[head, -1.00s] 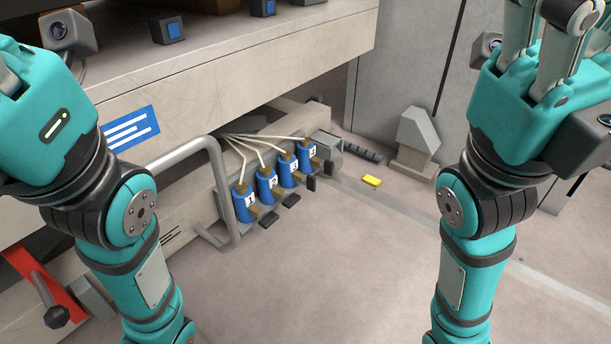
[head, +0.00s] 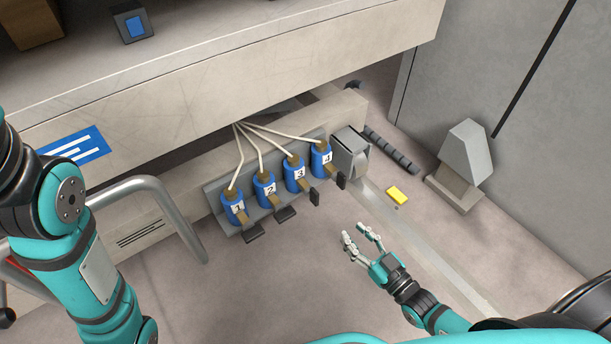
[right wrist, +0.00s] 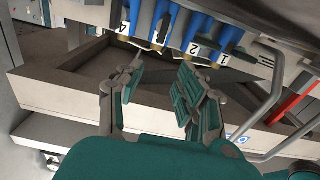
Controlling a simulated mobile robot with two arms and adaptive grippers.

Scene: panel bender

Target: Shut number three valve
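Several blue numbered valves stand in a row on a grey bracket under the machine's ledge. The number three valve (head: 297,174) is third from the left, between the number two valve (head: 264,190) and the number four valve (head: 320,160). Its dark handle (head: 315,199) points out toward the floor. My right gripper (head: 355,232) is open and empty, apart from the valves, in front and to the right of valve three's handle. In the right wrist view its spread fingers (right wrist: 162,78) are below the upside-down valve row. My left gripper is out of view; only its arm shows.
A bent grey rail (head: 170,200) stands left of the valves. A yellow block (head: 397,195) and a grey pedestal (head: 462,165) are on the floor to the right. The floor before the valves is clear.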

